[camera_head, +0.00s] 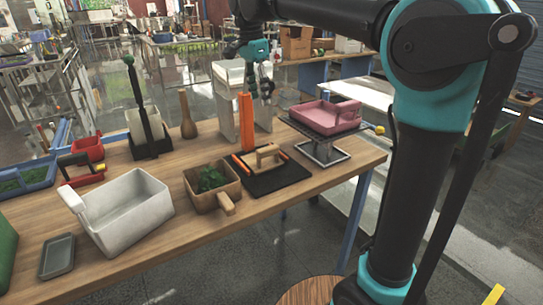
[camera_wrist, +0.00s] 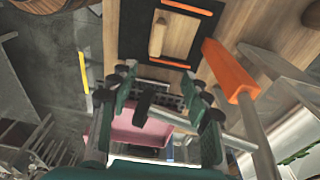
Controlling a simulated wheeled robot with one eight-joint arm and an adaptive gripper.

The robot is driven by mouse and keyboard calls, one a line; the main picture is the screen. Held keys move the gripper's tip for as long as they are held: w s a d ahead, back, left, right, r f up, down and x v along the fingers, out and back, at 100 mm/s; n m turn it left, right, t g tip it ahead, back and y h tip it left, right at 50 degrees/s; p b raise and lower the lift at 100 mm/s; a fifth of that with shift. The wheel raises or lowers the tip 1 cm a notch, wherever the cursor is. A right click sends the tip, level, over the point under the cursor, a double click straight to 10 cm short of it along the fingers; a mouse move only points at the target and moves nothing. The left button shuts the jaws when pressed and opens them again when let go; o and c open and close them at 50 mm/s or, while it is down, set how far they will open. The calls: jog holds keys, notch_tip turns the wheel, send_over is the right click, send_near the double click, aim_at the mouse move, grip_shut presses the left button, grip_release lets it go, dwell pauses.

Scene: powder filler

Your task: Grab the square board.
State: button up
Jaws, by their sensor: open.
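The square board (camera_head: 268,157) lies on the wooden table in the head view. It has a tan raised handle, with a black flat surround and orange strips at its sides. In the wrist view the board (camera_wrist: 157,38) is at the top, beyond the fingertips, with its handle showing. My gripper (camera_head: 262,88) is above the table, behind and higher than the board, apart from it. Its two fingers (camera_wrist: 160,97) are spread in the wrist view, with nothing between them touching.
An upright orange post (camera_head: 246,122) stands just behind the board, with a white stand (camera_head: 226,100) beside it. A wooden box (camera_head: 203,200) with greens and a white bin (camera_head: 122,210) are to the left.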

send_over(268, 148)
jog(key=a, duration=0.1)
notch_tip(268, 148, down, 12)
jog(key=shift+w+a+r, duration=0.1)
jog(key=shift+d+f, duration=0.25)
jog(key=shift+f, duration=1.1)
jog(key=shift+d+f, duration=0.2)
jog(key=shift+f, duration=1.1)
grip_shut()
